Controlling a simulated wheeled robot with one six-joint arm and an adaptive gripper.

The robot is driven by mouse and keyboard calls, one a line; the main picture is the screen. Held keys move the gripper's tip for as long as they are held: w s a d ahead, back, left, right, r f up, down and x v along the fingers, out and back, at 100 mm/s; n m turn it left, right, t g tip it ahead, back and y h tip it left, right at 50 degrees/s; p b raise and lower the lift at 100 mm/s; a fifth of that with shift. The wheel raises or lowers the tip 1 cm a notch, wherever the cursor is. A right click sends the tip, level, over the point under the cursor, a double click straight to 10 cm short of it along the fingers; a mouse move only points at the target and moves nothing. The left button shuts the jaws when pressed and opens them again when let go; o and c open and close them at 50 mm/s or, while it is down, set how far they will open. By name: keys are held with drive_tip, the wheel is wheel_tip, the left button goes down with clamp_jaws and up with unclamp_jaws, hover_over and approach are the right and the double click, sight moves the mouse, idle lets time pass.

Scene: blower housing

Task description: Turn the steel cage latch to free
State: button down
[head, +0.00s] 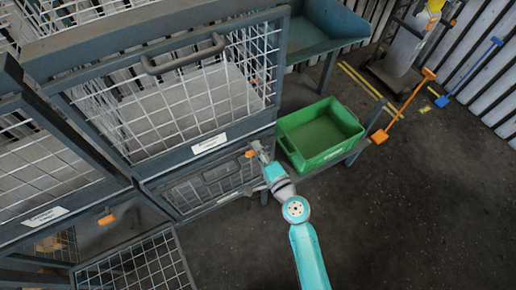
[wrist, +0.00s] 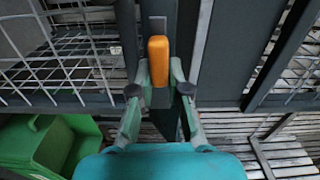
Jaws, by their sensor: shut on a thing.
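The latch has an orange handle, which stands upright against the dark steel frame in the wrist view (wrist: 158,62). My gripper (wrist: 160,75) has one finger on each side of the handle's lower part and is shut on it. In the head view, my gripper (head: 259,150) reaches the right post of the lower mesh cage (head: 205,187), beside the small orange handle (head: 249,154). The latch's pivot and the handle's lower end are hidden by the fingers.
A green crate (head: 318,134) stands just right of my gripper on a low stand. A larger mesh door with a bar handle (head: 183,54) is above. Another orange latch (head: 106,219) is at lower left. The floor (head: 430,210) on the right is clear.

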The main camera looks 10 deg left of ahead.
drive_tip(key=shift+m, duration=0.3)
drive_tip(key=c, duration=1.1)
unclamp_jaws()
drive_tip(key=v, duration=1.2)
